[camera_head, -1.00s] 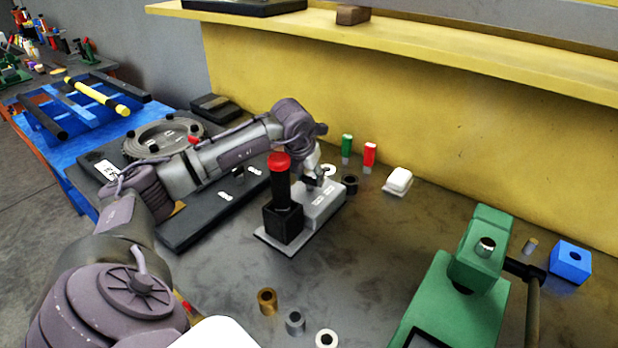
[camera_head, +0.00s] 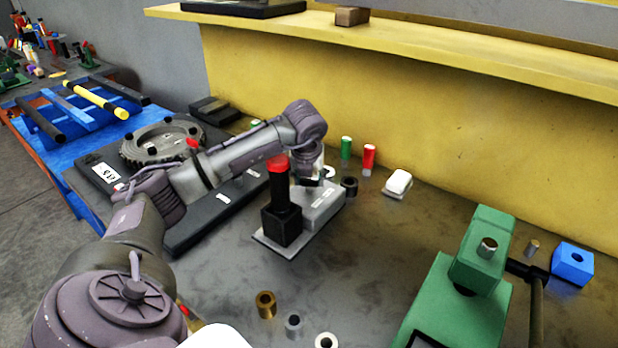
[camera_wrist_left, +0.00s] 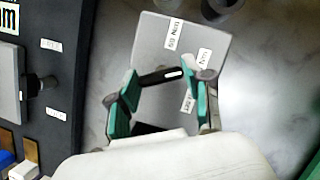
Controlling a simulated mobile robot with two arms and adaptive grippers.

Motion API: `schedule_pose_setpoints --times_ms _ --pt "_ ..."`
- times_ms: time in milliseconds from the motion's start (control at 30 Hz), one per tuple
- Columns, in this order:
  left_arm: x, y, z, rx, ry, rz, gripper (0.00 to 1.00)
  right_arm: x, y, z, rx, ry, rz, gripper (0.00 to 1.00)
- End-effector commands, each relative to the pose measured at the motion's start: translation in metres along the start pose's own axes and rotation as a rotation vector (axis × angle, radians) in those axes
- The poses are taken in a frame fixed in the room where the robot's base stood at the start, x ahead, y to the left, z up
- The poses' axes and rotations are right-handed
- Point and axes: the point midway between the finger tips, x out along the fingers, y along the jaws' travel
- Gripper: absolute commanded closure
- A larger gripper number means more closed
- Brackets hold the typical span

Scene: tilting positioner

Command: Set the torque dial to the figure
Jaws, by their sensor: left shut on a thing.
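The torque dial (camera_wrist_left: 160,77) is a black bar-shaped knob with a white mark at its right end. It sits on a grey box (camera_wrist_left: 190,40) with white labels; one reads 60 Nm, the others are tilted or partly covered. In the head view the grey box (camera_head: 322,207) stands on a light plate beside a black post with a red top (camera_head: 281,205). My left gripper (camera_wrist_left: 158,84) has its green-padded fingers on either side of the dial and is shut on it. In the head view the left gripper (camera_head: 310,174) hides the dial. My right gripper is not in view.
A dark base with a toothed ring (camera_head: 160,142) lies left of the box. Green (camera_head: 346,148) and red (camera_head: 369,156) cylinders and a white block (camera_head: 397,183) stand behind right. A green press (camera_head: 465,270) stands at right. Several bushings (camera_head: 266,303) lie in front.

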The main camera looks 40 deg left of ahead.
Motion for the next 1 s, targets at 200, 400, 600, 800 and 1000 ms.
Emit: schedule_pose_setpoints --times_ms 200,400,600,800,1000 --pt "-0.001 0.0 0.001 -0.001 -0.003 -0.002 0.37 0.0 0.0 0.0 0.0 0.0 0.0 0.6" --pt "-0.001 0.0 0.001 0.0 -0.002 -0.001 0.25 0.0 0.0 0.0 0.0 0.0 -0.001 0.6" --pt "-0.002 0.0 0.001 0.001 -0.001 -0.001 0.25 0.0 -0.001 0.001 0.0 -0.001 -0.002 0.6" --pt "-0.026 0.0 0.001 0.001 -0.005 -0.002 0.25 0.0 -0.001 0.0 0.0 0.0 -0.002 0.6" --pt "-0.07 0.0 0.002 0.0 -0.006 -0.004 0.25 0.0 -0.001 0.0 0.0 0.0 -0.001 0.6"
